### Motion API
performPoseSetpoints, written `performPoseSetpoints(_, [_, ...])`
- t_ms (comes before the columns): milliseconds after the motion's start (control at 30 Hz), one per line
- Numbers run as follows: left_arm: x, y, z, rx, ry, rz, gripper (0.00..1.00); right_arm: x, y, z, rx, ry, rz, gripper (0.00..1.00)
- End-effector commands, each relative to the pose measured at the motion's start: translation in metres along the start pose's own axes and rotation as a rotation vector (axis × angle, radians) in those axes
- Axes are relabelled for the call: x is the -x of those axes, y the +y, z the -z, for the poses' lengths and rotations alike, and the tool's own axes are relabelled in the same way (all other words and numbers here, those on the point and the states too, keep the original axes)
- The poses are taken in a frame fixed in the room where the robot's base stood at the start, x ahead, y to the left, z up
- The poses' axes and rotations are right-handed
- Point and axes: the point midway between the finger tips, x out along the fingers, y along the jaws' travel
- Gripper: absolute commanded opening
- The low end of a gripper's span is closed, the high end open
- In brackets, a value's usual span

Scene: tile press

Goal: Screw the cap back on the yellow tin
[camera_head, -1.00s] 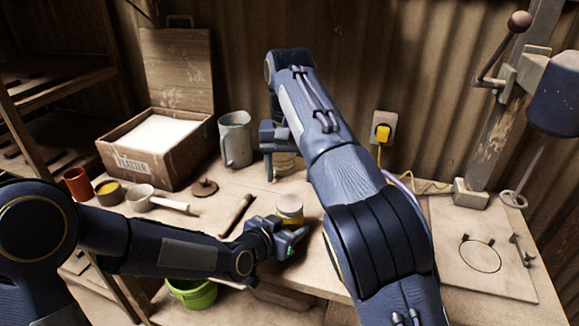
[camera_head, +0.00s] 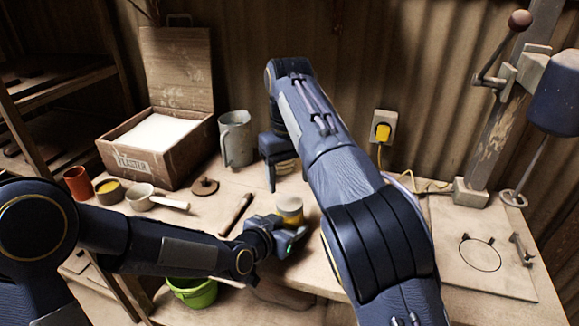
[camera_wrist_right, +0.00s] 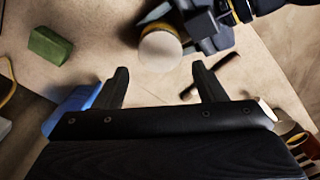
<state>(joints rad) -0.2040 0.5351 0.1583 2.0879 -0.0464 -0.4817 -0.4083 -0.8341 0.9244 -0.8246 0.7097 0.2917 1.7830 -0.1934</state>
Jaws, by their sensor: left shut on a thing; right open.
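The yellow tin (camera_head: 290,212) stands near the front of the bench, with a pale round top. It also shows from above in the right wrist view, where its pale disc (camera_wrist_right: 160,50) has a yellow band behind it. I cannot tell whether this disc is the cap or the tin's own top. My left gripper (camera_head: 287,240) is shut on the tin, low on its front side. My right gripper (camera_wrist_right: 162,85) is open and empty, apart from the tin.
A dark stick (camera_head: 236,214) lies left of the tin. A brown disc with a knob (camera_head: 204,187), a handled pot (camera_head: 140,197), a metal jug (camera_head: 235,140) and a plaster box (camera_head: 150,165) stand farther left. A green block (camera_wrist_right: 48,45) shows in the wrist view. The press (camera_head: 480,180) stands right.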

Motion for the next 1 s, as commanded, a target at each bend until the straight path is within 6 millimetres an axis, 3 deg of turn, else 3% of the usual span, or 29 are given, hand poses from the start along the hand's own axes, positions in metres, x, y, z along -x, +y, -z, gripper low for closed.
performPoseSetpoints(333, [0.000, 0.000, 0.000, 0.000, 0.001, 0.000, 0.00, -0.049, -0.001, 0.000, 0.000, -0.002, 0.000, 0.64])
performPoseSetpoints(733, [0.000, 0.000, 0.000, 0.000, 0.001, 0.000, 0.00, -0.057, 0.000, 0.000, -0.001, 0.000, -0.001, 0.64])
performPoseSetpoints(1000, [0.000, 0.000, 0.000, 0.000, 0.001, 0.000, 0.00, -0.057, 0.000, 0.000, -0.001, 0.000, -0.001, 0.31])
